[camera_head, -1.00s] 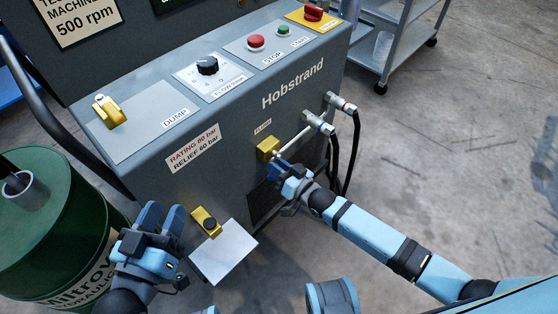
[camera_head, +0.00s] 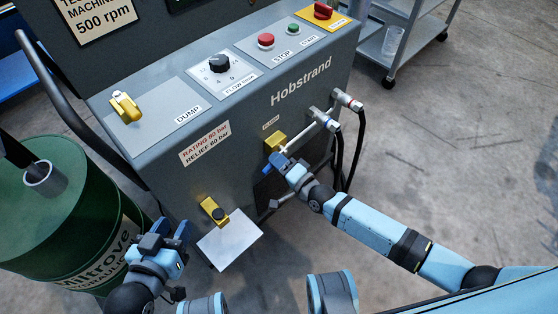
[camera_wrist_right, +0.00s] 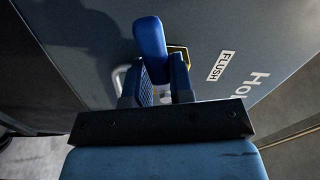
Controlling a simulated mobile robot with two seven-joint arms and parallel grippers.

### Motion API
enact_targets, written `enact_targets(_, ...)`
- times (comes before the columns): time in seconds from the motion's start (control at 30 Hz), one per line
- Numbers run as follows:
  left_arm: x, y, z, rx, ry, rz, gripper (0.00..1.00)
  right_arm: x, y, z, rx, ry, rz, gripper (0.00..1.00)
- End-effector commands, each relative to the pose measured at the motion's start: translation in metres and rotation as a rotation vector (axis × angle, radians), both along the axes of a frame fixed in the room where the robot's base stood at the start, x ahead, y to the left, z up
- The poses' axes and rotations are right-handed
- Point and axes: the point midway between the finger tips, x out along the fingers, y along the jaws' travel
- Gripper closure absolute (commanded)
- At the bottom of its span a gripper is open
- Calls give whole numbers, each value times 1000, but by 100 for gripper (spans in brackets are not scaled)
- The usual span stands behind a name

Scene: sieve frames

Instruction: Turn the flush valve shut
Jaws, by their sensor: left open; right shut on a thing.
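The flush valve's yellow body (camera_head: 275,141) is on the front of the grey machine, under a small FLUSH label. My right gripper (camera_head: 281,161) is just below it, shut on the valve's blue handle (camera_head: 267,170). In the right wrist view, the blue handle (camera_wrist_right: 150,45) rises between the two fingers (camera_wrist_right: 160,85), with a yellow edge of the valve body (camera_wrist_right: 181,51) behind it. The FLUSH label (camera_wrist_right: 221,66) is to its right. The fingers hide the handle's lower part. My left gripper (camera_head: 175,233) is open and empty, low at the left.
Hose fittings with black hoses (camera_head: 345,160) are close to the right of the valve. A green drum (camera_head: 65,230) stands at the left. A yellow fitting (camera_head: 213,210) and a pale plate (camera_head: 229,238) are low on the machine. A cart (camera_head: 378,50) stands at the back right.

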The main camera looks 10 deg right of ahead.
Motion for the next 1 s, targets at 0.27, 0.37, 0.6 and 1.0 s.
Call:
enact_targets(0.27,0,0,-1,-2,-2,1,57,-1,1,6,151,99,0,100)
enact_targets(0.37,0,0,-1,-4,-4,0,57,-1,1,7,185,123,0,100)
enact_targets(0.6,0,-2,1,-9,-10,-2,57,-1,1,9,231,153,0,100)
enact_targets(1.0,1,-2,2,-11,-14,-2,57,-1,1,10,240,159,0,100)
